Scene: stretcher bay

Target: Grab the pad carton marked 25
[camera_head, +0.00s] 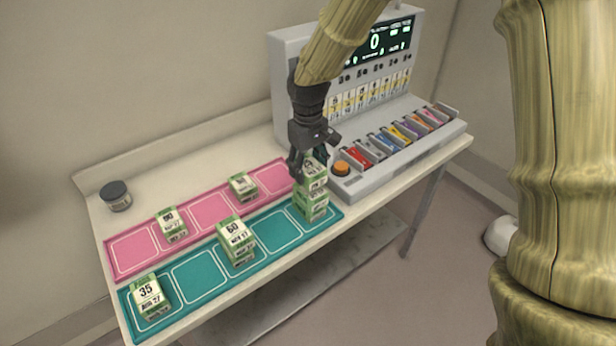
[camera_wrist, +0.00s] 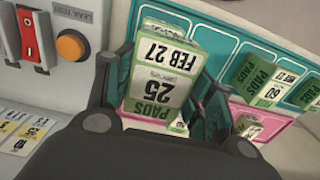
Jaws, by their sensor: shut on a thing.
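The pad carton marked 25 (camera_wrist: 156,85) is green and white and reads "PADS 25 pieces, FEB 27" in the wrist view, upside down. My gripper (camera_wrist: 165,110) is shut on it, with a dark finger on each side. In the head view my gripper (camera_head: 314,165) is at the right end of the teal tray (camera_head: 196,277), and the held carton (camera_head: 314,178) shows at its fingers. Another green and white carton (camera_head: 312,207) is directly below the held one, in the tray's rightmost compartment. I cannot tell whether the two touch.
Cartons marked 60 (camera_head: 236,234) and 35 (camera_head: 148,293) are on the teal tray. The pink tray (camera_head: 209,209) behind holds a carton marked 90 (camera_head: 171,222) and another carton (camera_head: 243,185). A console (camera_head: 350,125) with an orange button stands close right of my gripper. A dark jar (camera_head: 116,195) stands far left.

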